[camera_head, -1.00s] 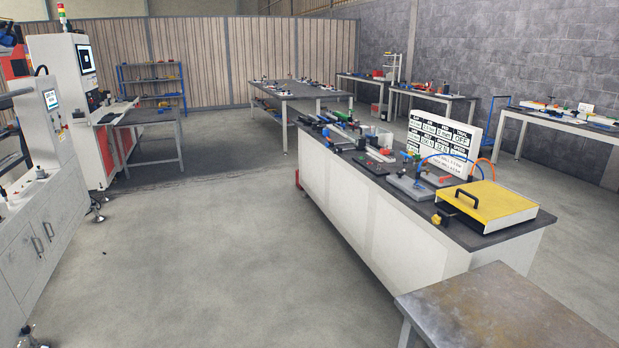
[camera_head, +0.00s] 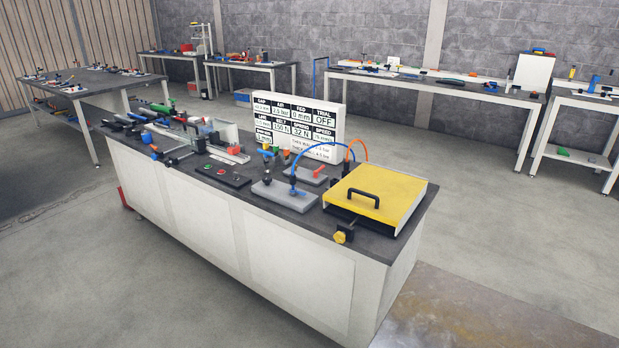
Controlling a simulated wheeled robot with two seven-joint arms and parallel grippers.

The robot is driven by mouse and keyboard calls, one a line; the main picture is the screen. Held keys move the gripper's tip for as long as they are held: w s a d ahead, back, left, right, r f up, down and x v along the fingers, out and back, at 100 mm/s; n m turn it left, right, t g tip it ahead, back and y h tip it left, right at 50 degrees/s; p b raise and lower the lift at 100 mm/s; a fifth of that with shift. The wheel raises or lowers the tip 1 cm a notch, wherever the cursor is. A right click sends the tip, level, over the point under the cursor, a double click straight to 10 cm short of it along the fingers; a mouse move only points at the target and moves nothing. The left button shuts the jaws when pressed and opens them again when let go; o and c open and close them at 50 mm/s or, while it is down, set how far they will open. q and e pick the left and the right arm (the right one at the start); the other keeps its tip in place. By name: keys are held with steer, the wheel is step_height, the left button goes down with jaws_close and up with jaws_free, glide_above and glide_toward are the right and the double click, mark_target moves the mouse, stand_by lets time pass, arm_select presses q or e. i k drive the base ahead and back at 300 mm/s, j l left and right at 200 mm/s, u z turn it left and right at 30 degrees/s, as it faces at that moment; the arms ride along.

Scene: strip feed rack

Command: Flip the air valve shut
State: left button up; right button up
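A bench (camera_head: 240,225) with white sides and a dark top stands in the middle of the view. Near its right end, a small red lever (camera_head: 318,171) sits on a grey plate (camera_head: 305,180) and looks like the air valve. Its exact position is too small to tell. To its left, another grey plate (camera_head: 283,197) carries a black and metal fitting (camera_head: 267,173). A blue hose (camera_head: 297,165) and an orange hose (camera_head: 361,144) arch nearby. A sign board (camera_head: 325,125) behind shows several readings, with AIR among them. Neither gripper is in view.
A brown metal surface (camera_head: 450,310) lies at the lower right. Floor at the lower left (camera_head: 90,270) is clear.

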mark_target(315, 172)
steer(key=i+j+z, duration=0.1)
steer(key=j, duration=0.25)
steer(key=i+j+z, duration=0.1)
steer(key=j, duration=0.25)
steer(key=i+j+z, duration=0.1)
steer(key=i+j, duration=0.25)
steer(key=j, duration=0.4)
steer(key=i+j+z, duration=0.15)
steer(key=j, duration=0.2)
steer(key=i+j+z, duration=0.1)
steer(key=j, duration=0.3)
steer(key=i+j+z, duration=0.15)
steer(key=i, duration=0.2)
steer(key=i+j+z, duration=0.2)
steer(key=i, duration=0.2)
steer(key=i+j+z, duration=0.15)
steer(key=i, duration=0.2)
steer(key=i+l+z, duration=0.1)
steer(key=i+l, duration=0.15)
steer(key=i, duration=0.2)
